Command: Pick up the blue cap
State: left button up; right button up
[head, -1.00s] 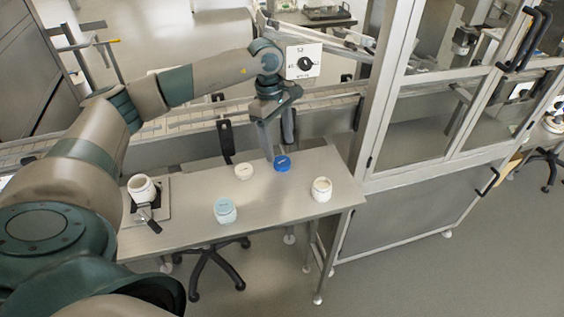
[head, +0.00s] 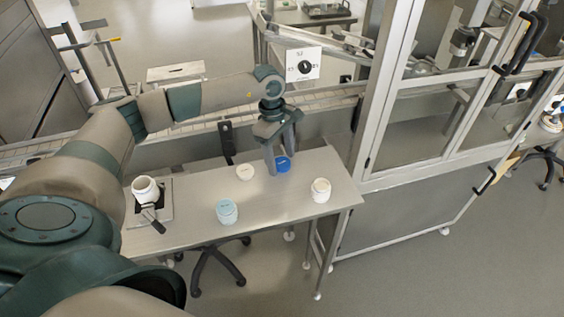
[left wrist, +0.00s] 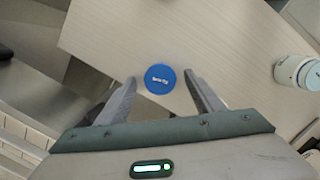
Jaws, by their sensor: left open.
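The blue cap (head: 283,164) lies flat on the steel table near its back edge in the head view. In the left wrist view the blue cap (left wrist: 160,79) shows whole, just beyond and between the fingertips. My left gripper (head: 281,165) points down at the cap, with its fingers apart on either side of it in the picture. The left wrist view shows both fingers of the left gripper (left wrist: 160,82) spread and nothing between them but the cap ahead. I cannot tell its exact height above the table. My right gripper is out of view.
A white cap (head: 245,172) lies left of the blue cap. A jar with a light blue lid (head: 227,211) and an open cream jar (head: 320,190) stand nearer the front. A white pot (head: 146,190) stands on a plate at the left. A glazed cabinet (head: 430,130) borders the right.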

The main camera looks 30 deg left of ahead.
aim_at(281, 162)
pick_arm(q)
jog(key=shift+c, duration=0.5)
jog(key=c, duration=1)
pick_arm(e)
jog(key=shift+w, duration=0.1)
pick_arm(q)
jog(key=shift+r, duration=0.15)
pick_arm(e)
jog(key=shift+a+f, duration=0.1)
